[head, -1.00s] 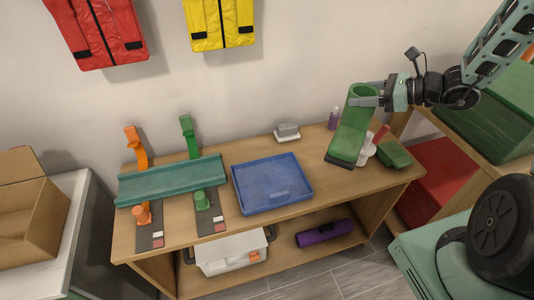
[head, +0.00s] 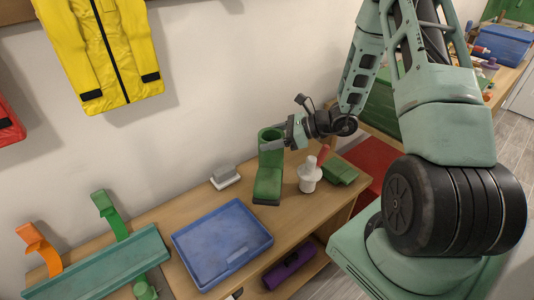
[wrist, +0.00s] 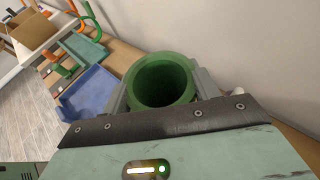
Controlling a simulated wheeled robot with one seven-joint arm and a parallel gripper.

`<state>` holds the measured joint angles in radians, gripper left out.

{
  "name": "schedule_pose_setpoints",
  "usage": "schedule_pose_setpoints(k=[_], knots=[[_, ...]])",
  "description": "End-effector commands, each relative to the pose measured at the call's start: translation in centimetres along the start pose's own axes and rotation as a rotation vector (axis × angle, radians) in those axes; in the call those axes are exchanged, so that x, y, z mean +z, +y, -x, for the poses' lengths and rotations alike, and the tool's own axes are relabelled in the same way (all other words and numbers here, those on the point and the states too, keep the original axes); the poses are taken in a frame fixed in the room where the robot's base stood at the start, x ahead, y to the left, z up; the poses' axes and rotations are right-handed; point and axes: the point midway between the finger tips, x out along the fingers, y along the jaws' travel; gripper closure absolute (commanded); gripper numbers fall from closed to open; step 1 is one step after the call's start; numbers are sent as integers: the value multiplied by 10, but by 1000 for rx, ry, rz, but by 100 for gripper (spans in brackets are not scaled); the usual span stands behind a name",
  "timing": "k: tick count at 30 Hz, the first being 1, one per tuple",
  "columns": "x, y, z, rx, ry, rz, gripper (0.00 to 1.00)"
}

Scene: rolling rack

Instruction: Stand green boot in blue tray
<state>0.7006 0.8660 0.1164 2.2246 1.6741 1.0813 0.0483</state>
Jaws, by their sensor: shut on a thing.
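The green boot (head: 268,172) is upright over the wooden bench, to the right of the blue tray (head: 222,240). My gripper (head: 284,138) is shut on the boot near the top of its shaft. In the wrist view the round opening of the boot (wrist: 162,82) sits between my two fingers. I cannot tell whether its sole touches the bench top or hangs just above it. The blue tray is empty and lies flat on the bench; it also shows in the wrist view (wrist: 90,95), left of the boot.
A grey brush (head: 225,175) lies behind the tray. A white pot with a red handle (head: 311,175) and a green folded item (head: 341,170) stand right of the boot. A teal trough (head: 105,265) with orange and green brackets is left of the tray. A purple roll (head: 290,263) lies on the lower shelf.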

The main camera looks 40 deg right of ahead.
Motion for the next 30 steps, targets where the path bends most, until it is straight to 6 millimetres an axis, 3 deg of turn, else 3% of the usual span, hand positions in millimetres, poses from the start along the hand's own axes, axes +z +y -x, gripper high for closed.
schedule_pose_setpoints(k=[12,26,27,28,30], knots=[[-40,0,-17,0,-2,-1,96],[-48,0,-20,-1,-2,1,96],[-47,0,-20,-1,0,1,29],[-46,0,-19,-1,0,1,21],[-46,0,-19,-1,0,1,19]])
